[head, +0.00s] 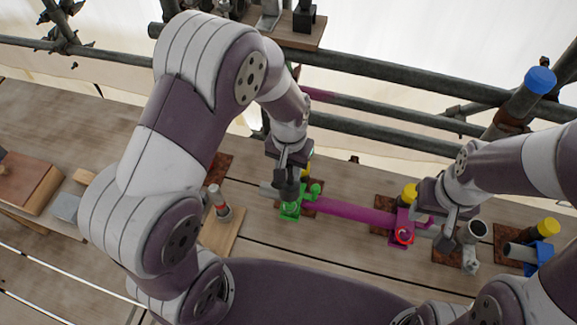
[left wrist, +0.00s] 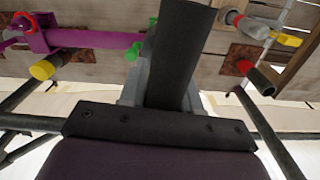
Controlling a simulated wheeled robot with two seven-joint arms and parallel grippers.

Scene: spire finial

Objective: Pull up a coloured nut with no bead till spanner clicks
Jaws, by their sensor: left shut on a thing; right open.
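My left gripper (head: 289,186) is shut just above the green coupler (head: 291,208). It seems to hold a dark bar (left wrist: 180,55), which looks like the spanner's handle; its working end is hidden. The green coupler shows partly in the left wrist view (left wrist: 134,50), and a green nut (head: 315,188) sits at its right. A magenta tube (head: 355,213) runs right to a magenta coupler (head: 401,230) with a red ring (head: 404,236); that ring also shows in the left wrist view (left wrist: 20,24). I cannot make out any bead. My right gripper (head: 446,238) is open beside the magenta coupler.
Right of my right gripper are a grey tube (head: 478,229) and a blue coupler (head: 541,255). A scaffold rail (head: 395,83) crosses behind. Bare planks (head: 95,125) lie at left.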

